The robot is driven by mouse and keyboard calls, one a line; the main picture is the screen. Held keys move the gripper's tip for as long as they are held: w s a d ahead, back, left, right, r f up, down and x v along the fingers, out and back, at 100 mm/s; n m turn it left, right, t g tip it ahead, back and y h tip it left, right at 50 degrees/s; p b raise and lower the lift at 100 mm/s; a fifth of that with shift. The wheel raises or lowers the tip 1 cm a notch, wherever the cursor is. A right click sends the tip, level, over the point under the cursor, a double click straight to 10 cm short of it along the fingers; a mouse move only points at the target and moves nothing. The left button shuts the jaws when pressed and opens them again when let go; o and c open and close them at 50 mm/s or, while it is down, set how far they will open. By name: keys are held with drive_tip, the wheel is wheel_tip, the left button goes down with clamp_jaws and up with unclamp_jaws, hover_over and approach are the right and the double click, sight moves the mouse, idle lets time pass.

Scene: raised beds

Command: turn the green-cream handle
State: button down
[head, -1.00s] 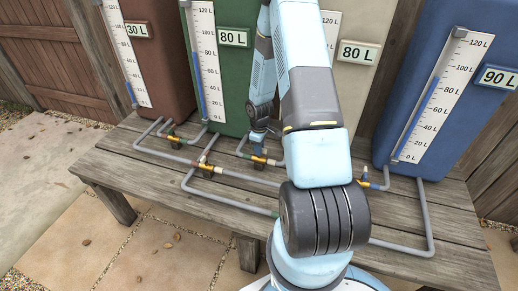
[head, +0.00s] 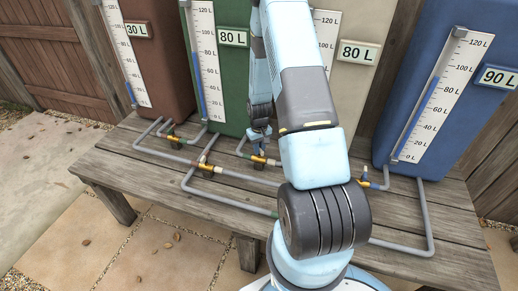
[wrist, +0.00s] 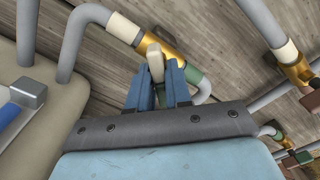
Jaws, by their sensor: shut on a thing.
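The green-cream handle (wrist: 156,64) is a short cream lever on a brass valve (wrist: 157,42) in the wrist view. That valve has a cream band on its left and a green band on its right. My gripper (wrist: 159,80) has its two blue fingers closed on either side of the lever. The lever's tip sticks out past the fingers, and its lower part is hidden between them. In the head view my gripper (head: 258,147) is low over the bench, just above the valve (head: 260,161) in front of the green and cream tanks. The handle is too small to make out there.
Other valves sit on the grey pipes, one at left (head: 207,168) and one at right (head: 365,180). Brown, green (head: 222,70), cream (head: 352,90) and blue (head: 430,130) tanks with level gauges stand behind. The wooden bench (head: 150,190) is bare in front.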

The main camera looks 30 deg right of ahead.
drive_tip(key=m, duration=0.4)
drive_tip(key=shift+m, duration=2.3)
drive_tip(key=c, duration=1.1)
unclamp_jaws()
drive_tip(key=shift+r, duration=0.15)
wheel_tip(320, 180, up, 13)
drive_tip(key=shift+r, duration=0.2)
